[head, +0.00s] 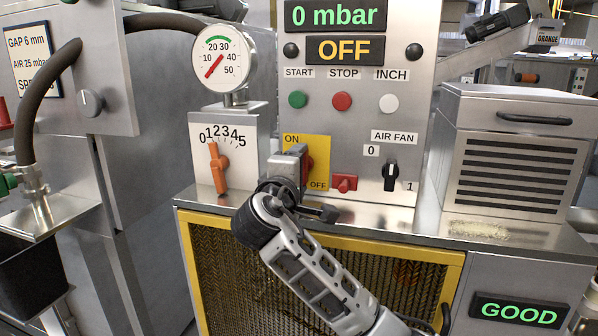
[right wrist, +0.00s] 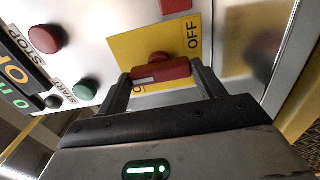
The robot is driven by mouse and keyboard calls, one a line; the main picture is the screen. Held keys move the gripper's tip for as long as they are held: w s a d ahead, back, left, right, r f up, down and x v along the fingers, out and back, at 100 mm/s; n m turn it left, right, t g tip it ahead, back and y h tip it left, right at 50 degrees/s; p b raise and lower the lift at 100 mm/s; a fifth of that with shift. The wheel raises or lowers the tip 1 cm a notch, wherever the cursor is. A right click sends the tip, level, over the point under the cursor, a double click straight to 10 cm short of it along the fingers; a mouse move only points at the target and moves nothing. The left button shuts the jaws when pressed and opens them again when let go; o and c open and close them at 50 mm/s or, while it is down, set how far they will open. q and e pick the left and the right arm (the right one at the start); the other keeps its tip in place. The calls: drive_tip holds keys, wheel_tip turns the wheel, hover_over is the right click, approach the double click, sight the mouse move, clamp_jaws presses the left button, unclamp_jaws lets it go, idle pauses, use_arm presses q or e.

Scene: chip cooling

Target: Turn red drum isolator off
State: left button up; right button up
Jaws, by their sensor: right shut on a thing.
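The red drum isolator handle (right wrist: 165,72) sits on a yellow plate (head: 320,148) marked ON at the top and OFF at the bottom right. In the head view my gripper hides most of the handle. My right gripper (head: 300,166) reaches up to the plate from below. In the right wrist view its two fingers (right wrist: 163,84) are shut on the ends of the handle, which lies across between them. The handle runs roughly up and down the panel, partly covering the ON lettering. The OFF lettering is clear. My left gripper is not in view.
A red part (head: 345,183) and the black AIR FAN switch (head: 390,175) are right of the plate. An orange lever (head: 219,166) on a numbered dial and a gauge (head: 220,60) are left. Above are START, STOP and INCH buttons and a display (head: 345,49) reading OFF.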

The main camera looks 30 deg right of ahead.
drive_tip(key=shift+f, duration=0.15)
idle(0.3)
drive_tip(key=o, duration=1)
drive_tip(key=shift+a, duration=0.1)
drive_tip(key=shift+s, duration=0.1)
use_arm(q)
drive_tip(key=b, duration=0.1)
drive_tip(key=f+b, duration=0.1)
drive_tip(key=b, duration=0.1)
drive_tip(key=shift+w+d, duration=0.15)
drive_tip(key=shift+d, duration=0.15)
use_arm(e)
drive_tip(key=v, duration=1.6)
